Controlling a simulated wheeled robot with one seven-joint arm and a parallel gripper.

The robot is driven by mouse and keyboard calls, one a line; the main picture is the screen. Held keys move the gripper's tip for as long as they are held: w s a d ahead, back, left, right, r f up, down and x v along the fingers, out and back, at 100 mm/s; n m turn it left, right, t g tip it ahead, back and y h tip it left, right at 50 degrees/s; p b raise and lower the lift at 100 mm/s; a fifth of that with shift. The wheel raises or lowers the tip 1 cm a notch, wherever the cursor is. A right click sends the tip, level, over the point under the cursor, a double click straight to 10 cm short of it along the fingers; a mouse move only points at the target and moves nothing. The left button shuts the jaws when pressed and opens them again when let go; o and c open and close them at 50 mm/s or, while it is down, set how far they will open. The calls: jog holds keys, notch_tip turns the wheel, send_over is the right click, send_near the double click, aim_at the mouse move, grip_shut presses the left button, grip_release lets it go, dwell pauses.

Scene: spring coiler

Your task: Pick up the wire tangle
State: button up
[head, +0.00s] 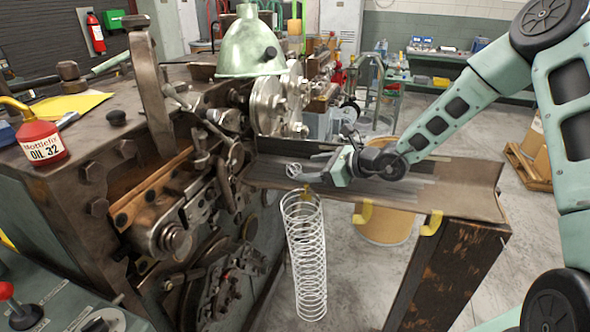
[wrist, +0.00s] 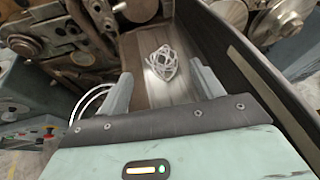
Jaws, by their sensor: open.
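The wire tangle (wrist: 163,64) is a small knot of pale wire lying on the floor of the metal trough. It also shows in the head view (head: 294,170), at the trough's left part near the machine. My gripper (wrist: 163,88) is open, with one finger on each side of the picture and the tangle ahead between them, apart from both. In the head view my gripper (head: 325,163) is over the trough, just right of the tangle. Nothing is between the fingers.
The trough (head: 455,177) has raised side walls. A long wire spring (head: 305,255) hangs from a yellow hook in front of it. The coiling machine (head: 190,200) stands close on the left, with a green lamp (head: 249,45) above. An oil can (head: 40,138) stands on the machine.

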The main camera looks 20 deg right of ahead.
aim_at(298, 168)
jog(key=shift+p+x, duration=1.45)
jog(key=shift+x, duration=0.95)
jog(key=shift+w+f, duration=0.2)
jog(key=shift+f, duration=0.15)
jog(key=shift+a, duration=0.1)
jog(key=c, duration=1.1)
